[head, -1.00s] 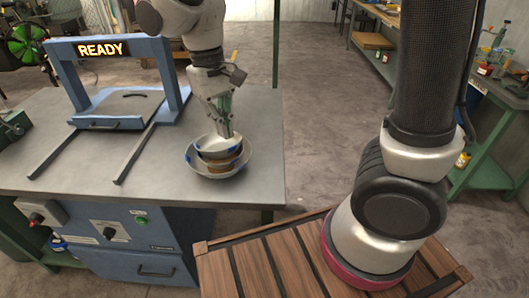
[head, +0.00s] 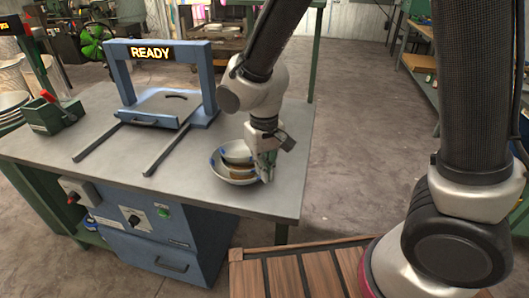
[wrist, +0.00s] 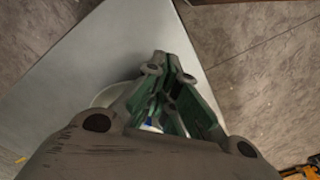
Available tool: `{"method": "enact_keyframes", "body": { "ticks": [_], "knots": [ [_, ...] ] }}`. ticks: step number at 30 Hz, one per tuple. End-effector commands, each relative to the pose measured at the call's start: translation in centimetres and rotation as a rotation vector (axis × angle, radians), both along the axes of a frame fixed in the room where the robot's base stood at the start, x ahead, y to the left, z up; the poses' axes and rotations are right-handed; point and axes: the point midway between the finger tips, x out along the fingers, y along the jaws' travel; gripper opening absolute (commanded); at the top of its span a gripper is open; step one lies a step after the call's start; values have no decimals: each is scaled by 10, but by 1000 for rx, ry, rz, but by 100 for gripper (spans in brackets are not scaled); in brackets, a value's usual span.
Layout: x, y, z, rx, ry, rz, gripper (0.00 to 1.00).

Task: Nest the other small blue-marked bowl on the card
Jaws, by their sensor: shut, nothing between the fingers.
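A stack of nested bowls stands on the grey table top. The large outer bowl (head: 221,171) is pale with blue marks. Inside it are brownish bowl sides (head: 238,169) and, on top, a small pale bowl (head: 236,149) with a blue mark. My gripper (head: 268,177) points down at the right side of the stack, overlapping the large bowl's rim; I cannot tell whether it touches. Its fingers (wrist: 172,62) are shut and empty in the wrist view, where a pale bowl rim (wrist: 110,94) shows partly behind them. No card can be made out.
A blue frame (head: 208,80) with a READY sign and two rails stands left of the stack. A green box (head: 52,116) and stacked plates (head: 12,108) are at the far left. The table front (head: 200,200) is clear; its right edge is close to my gripper.

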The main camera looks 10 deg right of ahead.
Motion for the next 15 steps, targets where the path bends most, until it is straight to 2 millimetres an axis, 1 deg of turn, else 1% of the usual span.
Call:
{"method": "enact_keyframes", "body": {
  "ticks": [1,3,7,10,15],
  "knots": [
    [1,0,-8,-3,2,-1,0],
    [15,6,-5,2,-1,-1,0],
    [29,12,-5,0,-1,-2,0],
    [35,15,-5,0,0,0,0],
    [37,16,-5,0,0,0,0]
  ]
}}
